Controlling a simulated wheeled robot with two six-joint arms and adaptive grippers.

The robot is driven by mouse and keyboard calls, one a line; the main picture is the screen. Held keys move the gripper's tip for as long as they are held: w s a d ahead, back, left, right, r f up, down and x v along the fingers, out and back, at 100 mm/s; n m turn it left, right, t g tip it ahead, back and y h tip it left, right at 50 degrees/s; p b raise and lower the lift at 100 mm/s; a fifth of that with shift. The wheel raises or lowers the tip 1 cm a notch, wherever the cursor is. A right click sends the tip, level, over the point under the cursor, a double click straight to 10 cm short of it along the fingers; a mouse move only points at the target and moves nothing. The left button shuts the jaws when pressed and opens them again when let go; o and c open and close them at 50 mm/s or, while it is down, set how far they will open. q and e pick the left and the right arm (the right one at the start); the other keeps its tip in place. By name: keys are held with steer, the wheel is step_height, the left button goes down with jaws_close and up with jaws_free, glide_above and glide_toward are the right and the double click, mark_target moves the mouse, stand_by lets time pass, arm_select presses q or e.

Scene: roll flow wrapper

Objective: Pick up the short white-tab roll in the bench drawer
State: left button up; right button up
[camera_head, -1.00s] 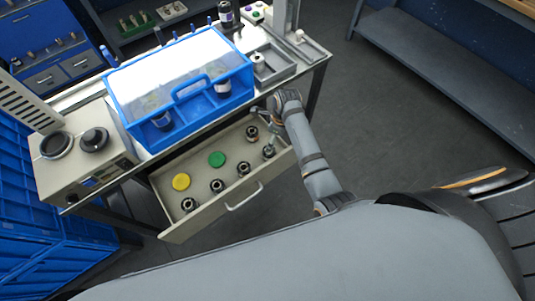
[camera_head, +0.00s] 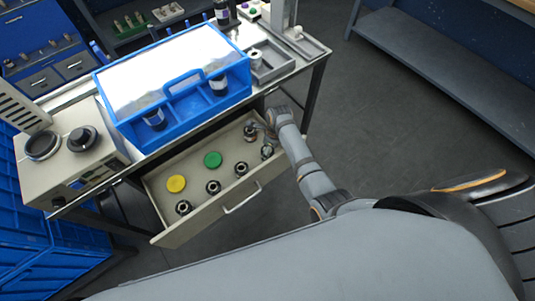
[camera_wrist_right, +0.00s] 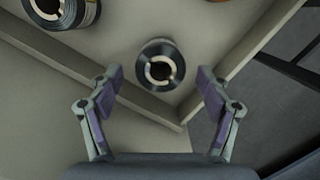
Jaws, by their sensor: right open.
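The open bench drawer (camera_head: 204,216) holds several short dark rolls, such as one at the front left (camera_head: 183,207). My right gripper (camera_wrist_right: 158,75) is open and empty, with its fingers on either side of a dark roll (camera_wrist_right: 160,50) with a pale core, near a drawer corner. In the head view this appears to be the roll near the drawer's right end (camera_head: 267,151), beside my right gripper (camera_head: 262,130). I cannot make out a white tab on it. Another roll (camera_wrist_right: 62,12) is cut off at the top left of the wrist view. My left gripper is not in view.
A yellow disc (camera_head: 176,184) and a green disc (camera_head: 212,159) lie in the drawer. A blue bin (camera_head: 180,75) stands on the bench above it, with a beige machine (camera_head: 67,150) to its left. The floor right of the bench is clear.

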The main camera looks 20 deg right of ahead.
steer(key=f, duration=0.3)
steer(key=shift+w+a+f+b, duration=0.2)
steer(key=shift+w+a+b, duration=0.05)
steer(key=shift+b, duration=0.05)
steer(key=shift+r, duration=0.1)
steer(key=c, duration=1.3)
step_height(320, 180, up, 10)
steer(key=shift+p, duration=1.15)
steer(key=shift+c, duration=0.2)
